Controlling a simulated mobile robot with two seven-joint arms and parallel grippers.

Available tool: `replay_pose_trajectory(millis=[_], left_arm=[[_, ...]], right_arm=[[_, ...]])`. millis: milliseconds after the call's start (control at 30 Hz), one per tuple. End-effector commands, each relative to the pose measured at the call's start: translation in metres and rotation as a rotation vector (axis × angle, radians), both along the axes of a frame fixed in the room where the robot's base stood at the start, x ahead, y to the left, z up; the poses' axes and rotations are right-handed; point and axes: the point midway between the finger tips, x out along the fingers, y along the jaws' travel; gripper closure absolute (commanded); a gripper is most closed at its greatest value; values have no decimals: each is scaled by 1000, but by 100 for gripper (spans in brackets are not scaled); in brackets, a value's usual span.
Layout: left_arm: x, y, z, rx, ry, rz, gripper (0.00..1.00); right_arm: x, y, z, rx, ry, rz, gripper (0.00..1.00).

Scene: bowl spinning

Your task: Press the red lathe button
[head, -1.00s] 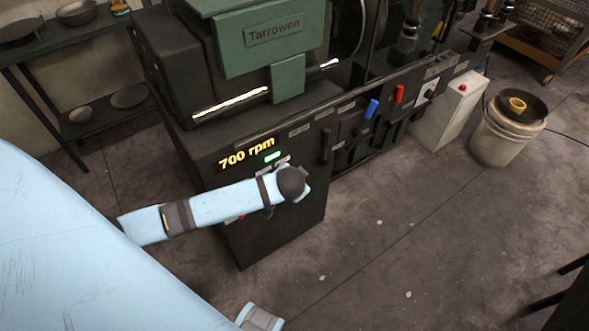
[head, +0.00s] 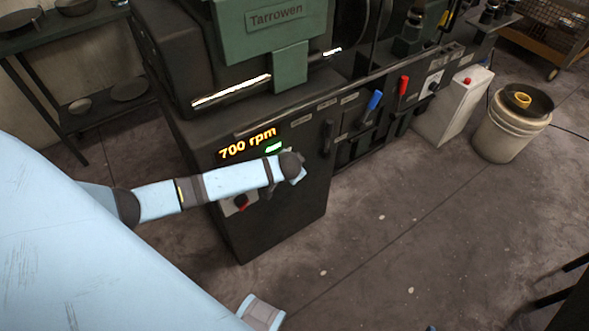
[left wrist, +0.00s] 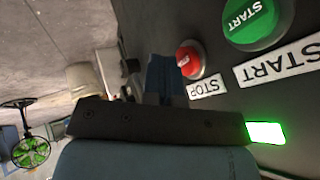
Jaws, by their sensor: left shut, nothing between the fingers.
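The lathe (head: 270,215) is dark with a green housing and a "700 rpm" display. In the left wrist view, a round red button (left wrist: 189,60) marked STOP sits on its dark panel, left of a larger green START button (left wrist: 252,20). My left gripper (left wrist: 163,66) is shut and empty, with its blue fingers just left of the red button in that view. I cannot tell whether they touch it. In the head view, my wrist hides the gripper and both buttons.
A red knob (head: 242,203) shows on the lathe front below my forearm. Blue (head: 373,104) and red (head: 403,86) levers stick out to the right. A white box (head: 465,100) and a bucket (head: 508,130) stand further right. The front floor is clear.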

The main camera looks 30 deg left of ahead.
Motion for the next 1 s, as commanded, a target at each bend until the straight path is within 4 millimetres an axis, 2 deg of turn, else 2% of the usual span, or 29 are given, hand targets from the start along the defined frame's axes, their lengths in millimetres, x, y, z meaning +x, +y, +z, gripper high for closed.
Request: replay_pose_trajectory(millis=[167, 500, 767, 1000], left_arm=[[5, 12, -1, 1, 0, -1, 100], [5, 13, 0, -1, 1, -2, 100], [12, 29, 3, -1, 3, 2, 100], [14, 35, 1, 5, -1, 4, 100]], right_arm=[[-1, 1, -2, -1, 2, 1, 30], [-1, 1, -2, 0, 2, 2, 30], [-2, 1, 11, 7, 9, -1, 30], [-3, -1, 3, 5, 18, -3, 30]])
